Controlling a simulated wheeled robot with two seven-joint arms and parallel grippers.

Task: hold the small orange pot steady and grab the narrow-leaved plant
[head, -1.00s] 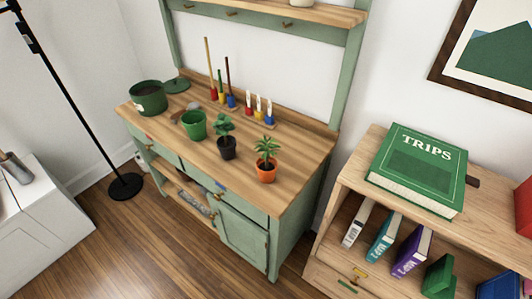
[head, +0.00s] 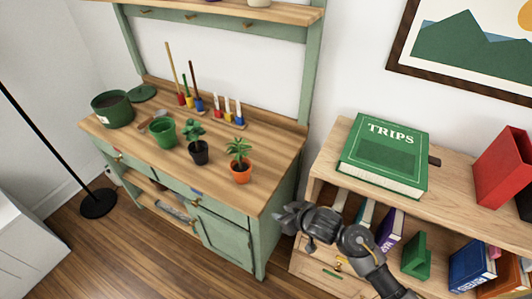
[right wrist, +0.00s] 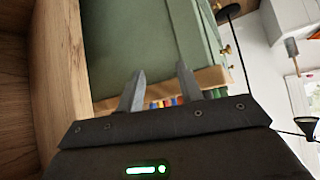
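The small orange pot (head: 241,175) stands upright near the front right of the green bench's wooden top. The narrow-leaved plant (head: 238,149) grows up out of it. My right gripper (head: 284,216) is in front of the bench's right end, lower right of the pot and apart from it. In the right wrist view its two fingers (right wrist: 160,88) are spread with nothing between them, and the pot is not visible there. My left gripper is not in view.
A black pot with a leafy plant (head: 197,143) and an empty green pot (head: 162,133) stand left of the orange pot. A large green pot (head: 112,108) and tools (head: 191,87) are farther back. A bookcase (head: 325,155) stands at right, near my right arm.

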